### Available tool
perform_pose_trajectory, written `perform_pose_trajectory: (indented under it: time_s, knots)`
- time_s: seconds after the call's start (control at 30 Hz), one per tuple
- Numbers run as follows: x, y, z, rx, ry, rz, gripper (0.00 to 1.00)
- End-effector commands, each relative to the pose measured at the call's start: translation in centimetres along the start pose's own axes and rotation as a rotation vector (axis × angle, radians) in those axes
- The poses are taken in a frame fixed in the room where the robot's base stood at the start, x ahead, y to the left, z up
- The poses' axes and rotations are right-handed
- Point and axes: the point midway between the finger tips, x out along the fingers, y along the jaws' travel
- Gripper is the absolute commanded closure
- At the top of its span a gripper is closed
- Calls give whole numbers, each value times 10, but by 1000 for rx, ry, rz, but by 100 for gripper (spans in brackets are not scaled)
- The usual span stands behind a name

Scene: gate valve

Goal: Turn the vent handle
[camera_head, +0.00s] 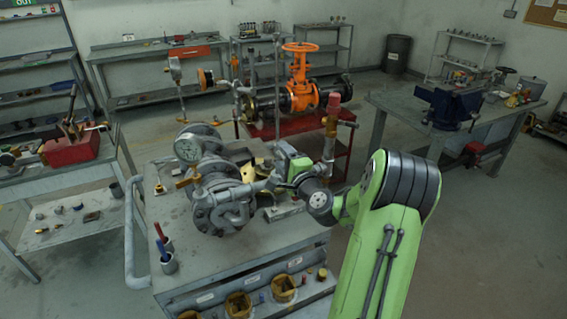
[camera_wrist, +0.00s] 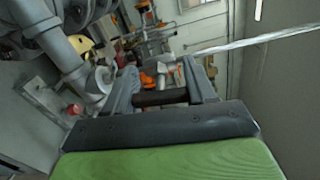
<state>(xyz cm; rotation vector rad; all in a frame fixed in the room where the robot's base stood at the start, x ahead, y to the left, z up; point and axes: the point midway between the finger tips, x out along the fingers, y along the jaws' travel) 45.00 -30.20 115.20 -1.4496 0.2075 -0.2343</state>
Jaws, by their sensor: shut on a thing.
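My gripper (camera_head: 284,184) is at the right side of the grey pump-like valve assembly (camera_head: 222,200) on the near workbench. In the wrist view its two grey fingers (camera_wrist: 162,80) stand either side of a short dark brown bar (camera_wrist: 160,98). The bar spans the gap and touches both fingers, so the gripper is shut on it. It appears to be the vent handle, though its mount is hidden. In the head view my wrist and the green housing hide the grip.
A vertical pipe with a red top (camera_head: 331,115) rises close behind my wrist. Two red- and blue-handled tools stand in cups (camera_head: 168,262) at the bench's front left. An orange handwheel valve (camera_head: 300,85) stands on a red bench behind. Open floor (camera_head: 490,240) lies to the right.

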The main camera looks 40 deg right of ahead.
Motion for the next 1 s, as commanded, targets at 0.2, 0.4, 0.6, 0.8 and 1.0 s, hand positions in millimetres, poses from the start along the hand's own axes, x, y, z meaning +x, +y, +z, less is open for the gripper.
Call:
perform_pose_trajectory:
  time_s: [0.2, 0.4, 0.6, 0.8, 1.0]
  knots:
    - [0, 2, 0, -24, 0, 5, 75]
    - [0, 2, 0, -25, 0, 5, 75]
    - [0, 2, 0, -24, 0, 5, 36]
    - [0, 1, 0, -23, 0, 3, 19]
    - [-2, 1, 0, -24, 1, 3, 19]
